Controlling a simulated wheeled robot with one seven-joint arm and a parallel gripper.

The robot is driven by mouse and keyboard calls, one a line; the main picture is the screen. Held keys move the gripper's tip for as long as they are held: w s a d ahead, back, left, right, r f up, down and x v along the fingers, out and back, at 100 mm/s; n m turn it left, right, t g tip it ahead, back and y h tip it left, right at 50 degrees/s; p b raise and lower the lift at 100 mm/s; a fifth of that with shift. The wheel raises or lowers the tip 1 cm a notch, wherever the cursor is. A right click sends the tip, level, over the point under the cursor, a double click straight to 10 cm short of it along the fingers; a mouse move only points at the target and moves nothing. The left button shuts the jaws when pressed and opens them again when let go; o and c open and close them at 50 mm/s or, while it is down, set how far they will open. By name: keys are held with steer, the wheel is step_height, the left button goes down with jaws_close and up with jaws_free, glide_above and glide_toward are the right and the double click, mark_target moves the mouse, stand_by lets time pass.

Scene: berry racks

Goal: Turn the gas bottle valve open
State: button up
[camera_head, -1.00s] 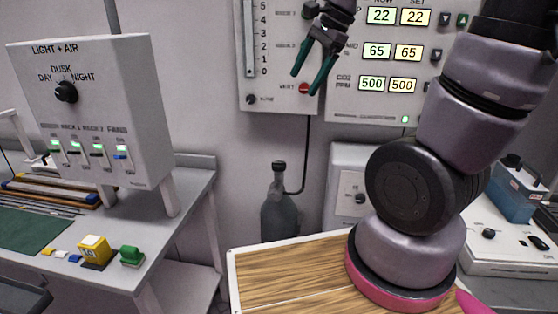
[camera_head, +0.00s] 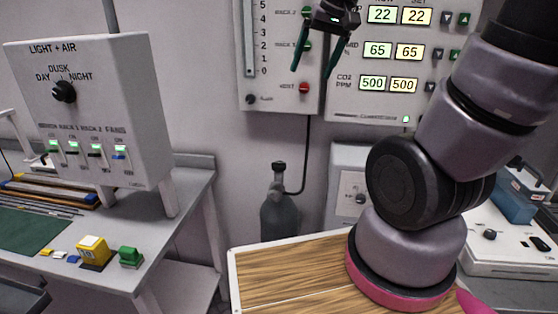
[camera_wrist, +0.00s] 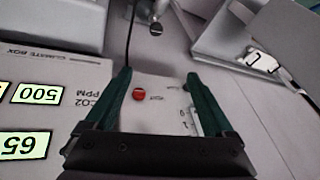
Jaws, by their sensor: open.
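The gas bottle (camera_head: 280,215) is dark grey and stands upright on the far side of my wooden-topped base, against the wall. Its dark valve knob (camera_head: 279,167) is on top, and a black hose runs up from its neck. The knob appears to show as a small dark round top (camera_wrist: 156,29) in the wrist view. My gripper (camera_head: 312,74) is open and empty, with green fingers. It is well above the bottle and to its right, in front of the wall panels. In the wrist view my gripper (camera_wrist: 158,78) points toward the bottle, clear of it.
A light control box (camera_head: 95,110) stands on the left bench, with yellow and green blocks in front. The climate panel (camera_head: 400,60) and a gauge panel with a red button (camera_head: 304,88) hang behind my gripper. A white box with a dial (camera_head: 350,185) is right of the bottle.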

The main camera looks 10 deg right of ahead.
steer(key=w+a+f+n+g+h, duration=0.1)
steer(key=w+a+f+n+g, duration=0.25)
steer(key=w+f, duration=0.5)
steer(key=n+g+h, duration=0.1)
steer(key=n, duration=0.3)
glide_above(279, 164)
step_height(279, 164, down, 12)
steer(key=shift+m, duration=0.25)
step_height(279, 164, down, 11)
steer(key=shift+w, duration=0.15)
